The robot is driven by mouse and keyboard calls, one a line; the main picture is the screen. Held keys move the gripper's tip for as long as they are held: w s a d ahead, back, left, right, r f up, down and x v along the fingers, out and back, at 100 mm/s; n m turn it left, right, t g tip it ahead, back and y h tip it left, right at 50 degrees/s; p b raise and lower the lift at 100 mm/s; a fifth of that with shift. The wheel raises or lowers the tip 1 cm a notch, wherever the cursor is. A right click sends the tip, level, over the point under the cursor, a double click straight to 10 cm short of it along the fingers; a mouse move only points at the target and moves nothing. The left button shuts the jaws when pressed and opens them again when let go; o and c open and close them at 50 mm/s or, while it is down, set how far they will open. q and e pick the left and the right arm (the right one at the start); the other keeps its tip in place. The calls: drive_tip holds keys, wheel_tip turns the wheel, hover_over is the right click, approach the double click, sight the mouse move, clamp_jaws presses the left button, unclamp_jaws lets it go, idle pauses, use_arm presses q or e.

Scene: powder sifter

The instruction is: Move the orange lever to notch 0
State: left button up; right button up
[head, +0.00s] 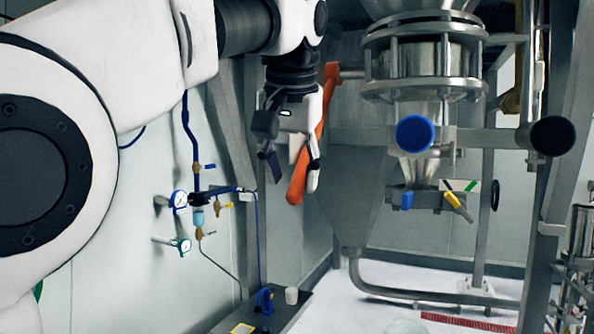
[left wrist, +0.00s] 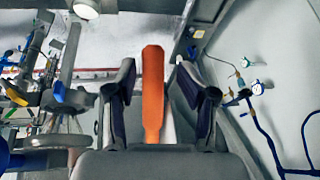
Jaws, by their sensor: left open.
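The orange lever (head: 313,140) hangs down at a slant from its pivot on the sifter frame, left of the round steel sifter body. My left gripper (head: 290,167) is open at the lever, with its fingers pointing down. In the left wrist view the lever (left wrist: 153,95) stands between the two open fingers (left wrist: 160,105), with gaps on both sides. Notch marks are not legible in either view. My right gripper is not in view.
The steel sifter (head: 415,60) stands right of the lever, with a blue round cap (head: 414,133) and a yellow handle (head: 458,206) below. Pressure gauges (head: 180,199) and blue tubing are on the wall to the left. A steel pipe (head: 430,294) runs low across the floor.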

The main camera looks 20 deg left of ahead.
use_arm(q)
drive_tip(key=shift+w+d+f, duration=0.15)
drive_tip(key=shift+w+d, duration=0.15)
drive_tip(key=shift+w, duration=0.2)
drive_tip(key=shift+w+d+f, duration=0.1)
drive_tip(key=shift+w+d, duration=0.15)
drive_tip(key=shift+w, duration=0.2)
drive_tip(key=shift+a, duration=0.2)
drive_tip(key=c, duration=0.6)
drive_tip(key=shift+s+a+r, duration=0.1)
drive_tip(key=shift+s+a, duration=0.15)
drive_tip(key=shift+s, duration=0.05)
clamp_jaws()
drive_tip(key=shift+d, duration=0.2)
drive_tip(key=shift+s+a+r+g, duration=0.1)
drive_tip(key=shift+s+r+g, duration=0.6)
drive_tip(key=shift+s+r, duration=0.4)
drive_tip(key=shift+w+r, duration=0.1)
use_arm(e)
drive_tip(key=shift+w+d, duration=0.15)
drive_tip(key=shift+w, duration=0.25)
use_arm(q)
drive_tip(key=o, duration=0.6)
unclamp_jaws()
drive_tip(key=shift+a, duration=0.25)
